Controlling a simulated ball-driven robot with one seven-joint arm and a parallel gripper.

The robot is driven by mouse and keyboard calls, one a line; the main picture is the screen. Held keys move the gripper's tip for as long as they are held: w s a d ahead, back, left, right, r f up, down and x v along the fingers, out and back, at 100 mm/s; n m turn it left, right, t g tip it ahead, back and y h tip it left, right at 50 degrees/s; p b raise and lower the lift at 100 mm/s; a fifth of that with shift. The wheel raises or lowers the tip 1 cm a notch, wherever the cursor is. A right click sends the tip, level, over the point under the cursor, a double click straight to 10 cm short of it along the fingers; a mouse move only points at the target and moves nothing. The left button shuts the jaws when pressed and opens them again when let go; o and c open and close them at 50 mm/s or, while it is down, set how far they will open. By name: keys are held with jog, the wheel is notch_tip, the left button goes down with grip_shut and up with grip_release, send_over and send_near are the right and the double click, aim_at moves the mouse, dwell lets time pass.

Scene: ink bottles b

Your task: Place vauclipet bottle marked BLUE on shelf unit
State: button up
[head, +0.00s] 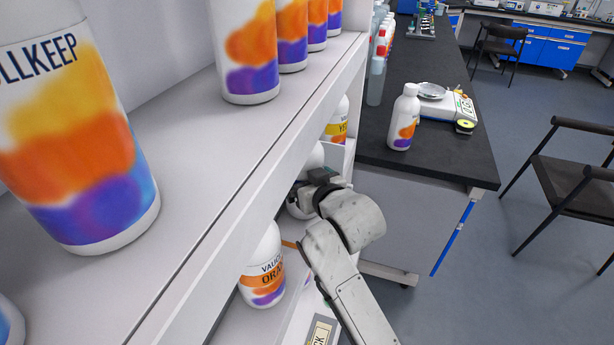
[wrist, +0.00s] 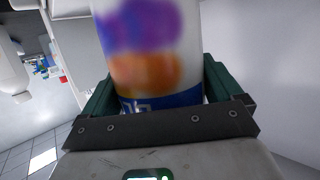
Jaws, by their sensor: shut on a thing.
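My gripper (head: 318,186) is inside a lower bay of the white shelf unit (head: 262,155), seen from behind in the head view. It is shut on a white bottle (wrist: 155,50), which fills the middle of the wrist view. That bottle has a blue band with white letters, too cut off to read, and orange and purple blotches. It appears upside down in the wrist view, between both fingers. In the head view my wrist and the shelf edge hide most of it. I cannot tell whether its base touches the shelf board.
A VAUCLIPET-type bottle with an orange band (head: 264,268) stands nearer on the lower shelf. A yellow-banded bottle (head: 337,122) stands farther back. Large bottles (head: 82,140) line the upper board above my gripper. A black bench (head: 440,150) holds another bottle (head: 404,118) and a scale (head: 445,103).

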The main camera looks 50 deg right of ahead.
dwell(0.4)
jog(key=o, duration=1.7)
jog(key=shift+f, duration=0.2)
jog(key=shift+r, duration=0.25)
jog(key=shift+s+a, duration=0.15)
jog(key=shift+s, duration=0.15)
jog(key=b+v, duration=0.1)
jog(key=v, duration=1)
jog(key=shift+s, duration=0.2)
